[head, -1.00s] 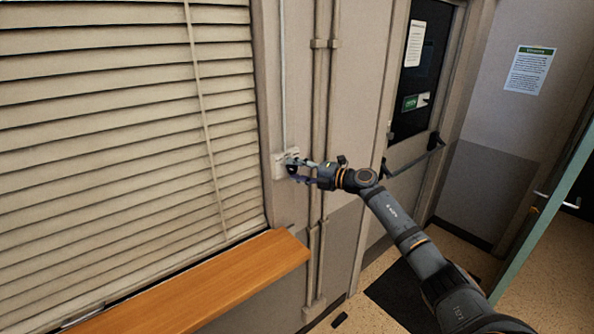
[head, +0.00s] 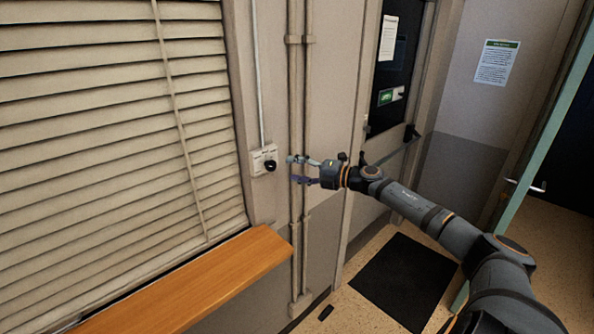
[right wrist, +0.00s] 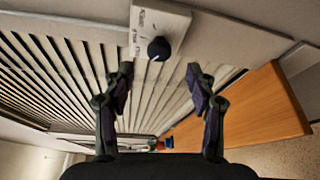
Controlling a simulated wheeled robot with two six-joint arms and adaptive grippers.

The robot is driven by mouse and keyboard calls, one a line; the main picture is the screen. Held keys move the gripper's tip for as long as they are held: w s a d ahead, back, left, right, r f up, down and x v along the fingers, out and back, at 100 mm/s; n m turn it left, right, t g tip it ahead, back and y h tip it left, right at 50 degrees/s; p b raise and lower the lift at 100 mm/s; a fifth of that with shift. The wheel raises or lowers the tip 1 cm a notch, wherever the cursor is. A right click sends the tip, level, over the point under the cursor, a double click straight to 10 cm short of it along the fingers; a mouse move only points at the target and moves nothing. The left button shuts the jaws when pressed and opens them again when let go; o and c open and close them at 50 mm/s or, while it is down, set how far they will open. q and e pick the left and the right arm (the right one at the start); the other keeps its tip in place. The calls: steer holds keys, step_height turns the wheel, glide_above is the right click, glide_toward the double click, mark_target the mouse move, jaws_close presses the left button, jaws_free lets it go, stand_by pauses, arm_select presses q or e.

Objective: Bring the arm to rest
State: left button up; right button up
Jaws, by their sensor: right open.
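My right gripper (head: 292,170) is open and empty in the head view, its arm coming in from the lower right. It is just right of a white wall control box (head: 257,160) with a black knob (head: 270,166), apart from it. In the right wrist view the two open fingers (right wrist: 160,90) stand on either side, with nothing between them. The box (right wrist: 150,20) and its black knob (right wrist: 158,49) show ahead, at the top. My left gripper is not in view.
Vertical pipes (head: 301,120) run down the wall by the gripper. A wooden ledge (head: 190,285) juts out below the window blinds (head: 100,130). A door with a push bar (head: 400,140) is at the back, a dark mat (head: 405,280) on the floor.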

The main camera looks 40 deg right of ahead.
stand_by(0.6)
